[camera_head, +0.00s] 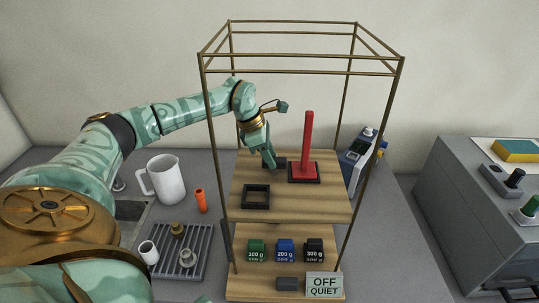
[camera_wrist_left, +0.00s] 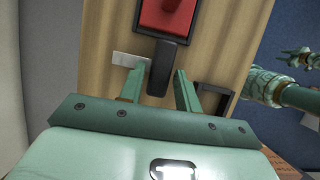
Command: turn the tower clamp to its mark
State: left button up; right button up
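The tower clamp shows in the left wrist view as a black lever (camera_wrist_left: 163,65) sticking out from a red block (camera_wrist_left: 166,14) on a dark base. In the head view the red post (camera_head: 308,145) stands upright on the upper wooden shelf, and my left gripper (camera_head: 271,163) is just left of its base, at the lever. In the left wrist view my left gripper (camera_wrist_left: 160,88) is open, one finger on each side of the lever, with gaps visible. A pale strip (camera_wrist_left: 128,60) lies left of the lever and may be the mark. A green arm (camera_wrist_left: 270,88), apparently my right, shows at the right edge; its fingers are unclear.
A brass frame (camera_head: 402,62) surrounds the shelves. A black square ring (camera_head: 256,196) lies on the upper shelf. A white jug (camera_head: 167,180) and a rack (camera_head: 205,244) are left.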

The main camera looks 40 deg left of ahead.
pick_arm(q)
jog(key=shift+o, duration=0.6)
jog(key=shift+r, duration=0.1)
jog(key=b+v, duration=0.1)
jog(key=v, duration=0.6)
jog(key=shift+a+r, duration=0.1)
